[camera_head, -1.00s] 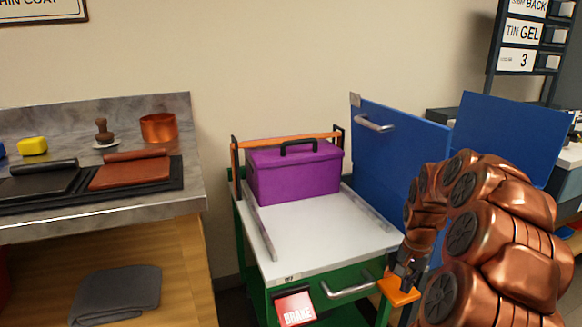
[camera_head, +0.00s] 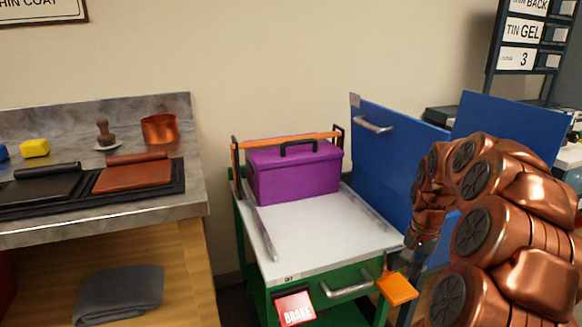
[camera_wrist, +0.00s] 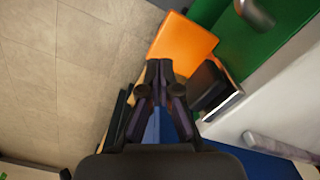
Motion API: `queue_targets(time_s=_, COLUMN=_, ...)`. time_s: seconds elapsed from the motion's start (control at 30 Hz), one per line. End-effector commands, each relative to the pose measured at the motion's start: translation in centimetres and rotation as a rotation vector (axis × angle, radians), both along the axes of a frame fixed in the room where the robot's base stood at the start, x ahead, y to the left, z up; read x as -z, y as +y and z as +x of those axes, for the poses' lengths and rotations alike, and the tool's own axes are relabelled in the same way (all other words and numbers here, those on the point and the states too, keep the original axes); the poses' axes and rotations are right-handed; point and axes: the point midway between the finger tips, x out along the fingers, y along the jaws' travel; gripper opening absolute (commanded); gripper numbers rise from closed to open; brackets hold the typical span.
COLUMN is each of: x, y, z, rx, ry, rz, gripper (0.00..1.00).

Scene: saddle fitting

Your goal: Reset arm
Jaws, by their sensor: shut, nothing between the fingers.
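My arm's copper links fill the right side of the head view, and my gripper (camera_head: 408,262) hangs at their lower left end. It is small and partly dark there, just above the orange tab (camera_head: 398,289) at the cart's front right corner, and no contact is visible. In the wrist view my gripper (camera_wrist: 160,68) points at the floor side of the cart. Its dark fingers are together with nothing between them. The orange tab (camera_wrist: 183,45) lies just beyond the fingertips.
A green cart with a white top (camera_head: 325,235) carries a purple box (camera_head: 294,174). A red BRAKE sign (camera_head: 295,308) and a metal handle (camera_head: 347,287) are on its front. Blue panels (camera_head: 385,155) stand behind my arm. A stone counter (camera_head: 100,217) with pads is at left.

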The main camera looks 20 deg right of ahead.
Motion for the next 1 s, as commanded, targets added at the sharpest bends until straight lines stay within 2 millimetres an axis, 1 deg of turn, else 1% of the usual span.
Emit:
queue_targets(time_s=0.23, x=-0.1, y=0.0, z=0.0, rx=-0.002, ry=0.000, rz=0.000, gripper=0.00)
queue_targets(time_s=0.27, x=-0.2, y=0.2, z=0.0, rx=-0.005, ry=0.000, rz=0.000, gripper=0.00)
queue_targets(time_s=0.37, x=-1.8, y=1.3, z=0.1, rx=-0.034, ry=0.000, rz=0.002, gripper=0.00)
queue_targets(time_s=0.47, x=-4.6, y=3.7, z=0.2, rx=-0.097, ry=0.002, rz=0.007, gripper=0.00)
queue_targets(time_s=0.57, x=-8.1, y=6.9, z=0.1, rx=-0.182, ry=0.005, rz=0.014, gripper=0.00)
queue_targets(time_s=0.6, x=-9.4, y=8.3, z=-0.1, rx=-0.218, ry=0.008, rz=0.017, gripper=0.00)
queue_targets(time_s=0.67, x=-11.2, y=10.3, z=-0.5, rx=-0.270, ry=0.013, rz=0.024, gripper=0.00)
queue_targets(time_s=0.7, x=-12.5, y=11.5, z=-0.8, rx=-0.305, ry=0.016, rz=0.024, gripper=0.00)
queue_targets(time_s=0.77, x=-14.3, y=13.3, z=-1.3, rx=-0.354, ry=0.019, rz=0.027, gripper=0.00)
queue_targets(time_s=0.8, x=-15.4, y=14.5, z=-1.8, rx=-0.389, ry=0.025, rz=0.031, gripper=0.00)
queue_targets(time_s=0.93, x=-19.1, y=18.1, z=-3.3, rx=-0.490, ry=0.035, rz=0.036, gripper=0.00)
queue_targets(time_s=1.0, x=-20.9, y=19.9, z=-4.5, rx=-0.545, ry=0.046, rz=0.040, gripper=0.00)
